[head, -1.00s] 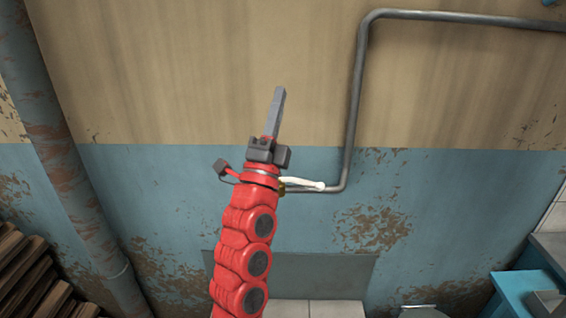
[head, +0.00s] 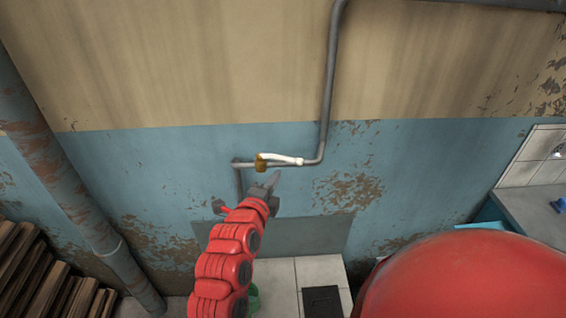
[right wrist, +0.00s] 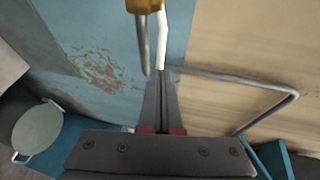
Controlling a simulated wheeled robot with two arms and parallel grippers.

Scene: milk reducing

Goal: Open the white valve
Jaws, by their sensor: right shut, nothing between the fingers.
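The white valve handle (head: 285,158) lies nearly level along the horizontal stretch of grey pipe, running right from its brass body (head: 261,163). In the right wrist view the white handle (right wrist: 162,38) and part of the brass body (right wrist: 143,6) show at the top, just beyond the fingertips. My right gripper (head: 274,177) is shut and empty, just below the handle in the head view. Its closed fingers also show in the right wrist view (right wrist: 163,76), pointing toward the handle's end. I cannot tell whether they touch it. My left gripper is not in view.
The grey pipe (head: 329,85) runs up the wall from the valve. A thick rusty pipe (head: 65,180) and wooden slats (head: 30,268) stand at left. A counter (head: 535,208) is at right. A green container (head: 253,298) is partly hidden behind my right arm.

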